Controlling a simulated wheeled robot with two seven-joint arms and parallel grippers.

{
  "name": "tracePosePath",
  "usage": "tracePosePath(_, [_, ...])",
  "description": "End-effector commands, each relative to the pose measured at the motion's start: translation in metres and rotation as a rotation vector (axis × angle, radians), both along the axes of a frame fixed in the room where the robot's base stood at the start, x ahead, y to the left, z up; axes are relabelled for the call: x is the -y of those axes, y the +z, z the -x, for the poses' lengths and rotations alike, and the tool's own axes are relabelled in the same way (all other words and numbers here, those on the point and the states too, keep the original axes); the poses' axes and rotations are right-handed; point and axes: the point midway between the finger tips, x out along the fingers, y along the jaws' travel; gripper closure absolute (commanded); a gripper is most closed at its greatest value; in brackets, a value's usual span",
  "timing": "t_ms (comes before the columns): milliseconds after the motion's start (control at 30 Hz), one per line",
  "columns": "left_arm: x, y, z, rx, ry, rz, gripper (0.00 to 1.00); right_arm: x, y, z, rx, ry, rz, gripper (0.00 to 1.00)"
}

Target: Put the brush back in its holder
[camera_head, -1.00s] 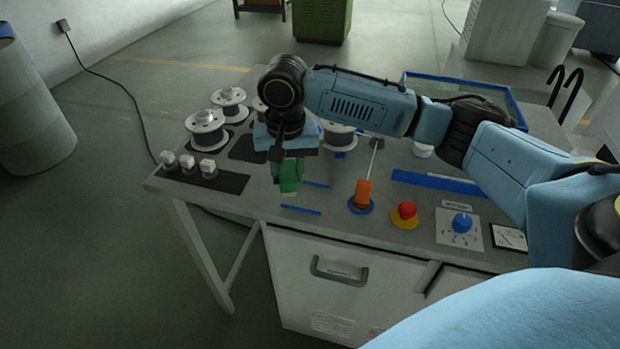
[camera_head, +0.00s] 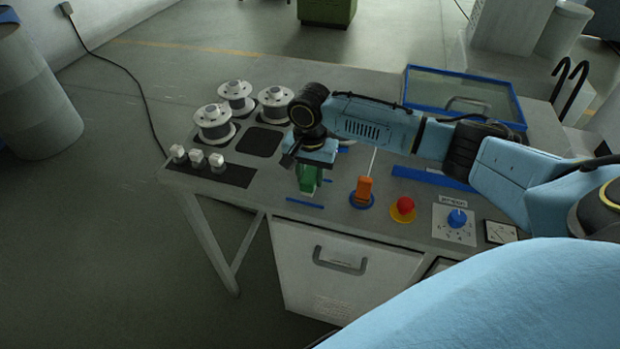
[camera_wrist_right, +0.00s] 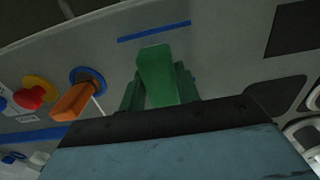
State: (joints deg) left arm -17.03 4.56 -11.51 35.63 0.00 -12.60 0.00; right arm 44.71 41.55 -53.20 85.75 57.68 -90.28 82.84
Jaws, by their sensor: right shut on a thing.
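My right gripper (camera_head: 309,186) is shut on a green piece, which I take to be the brush (camera_wrist_right: 157,75). In the right wrist view, the lighter green piece sits between darker green fingers. Its bristles cannot be made out. The gripper points down over the front part of the bench, behind a blue strip (camera_head: 304,203) and left of an orange handle (camera_head: 364,187) on a blue ring. I cannot pick out the brush's holder with certainty; part of the bench is hidden behind my right arm. My left gripper is not in view.
Several wire spools (camera_head: 214,124) stand at the back left, near a dark square pad (camera_head: 259,142). White blocks (camera_head: 197,158) sit on a dark strip at the left. A red button (camera_head: 404,205) and blue knob (camera_head: 457,218) are at the right. A blue-rimmed glass tank (camera_head: 466,92) stands behind.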

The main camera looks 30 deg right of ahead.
Motion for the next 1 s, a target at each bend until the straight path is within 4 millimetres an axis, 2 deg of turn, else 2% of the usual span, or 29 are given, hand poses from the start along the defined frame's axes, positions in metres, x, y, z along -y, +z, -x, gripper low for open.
tracePosePath(100, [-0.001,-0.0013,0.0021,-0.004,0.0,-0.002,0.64,-0.0001,-0.012,0.0001,0.0,0.001,0.0,0.94])
tracePosePath(500, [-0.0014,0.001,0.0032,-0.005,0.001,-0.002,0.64,-0.0009,-0.0157,0.0,0.0,0.002,-0.001,0.94])
tracePosePath(533, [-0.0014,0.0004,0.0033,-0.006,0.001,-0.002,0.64,-0.0007,-0.0154,-0.0003,0.001,0.002,-0.002,0.64])
tracePosePath(667, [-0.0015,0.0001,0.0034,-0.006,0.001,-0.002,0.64,-0.0005,-0.0155,-0.0002,0.002,0.002,-0.001,0.47])
tracePosePath(1000, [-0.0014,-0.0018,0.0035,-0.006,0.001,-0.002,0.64,0.0001,-0.0129,-0.0005,0.003,0.002,0.0,0.46])
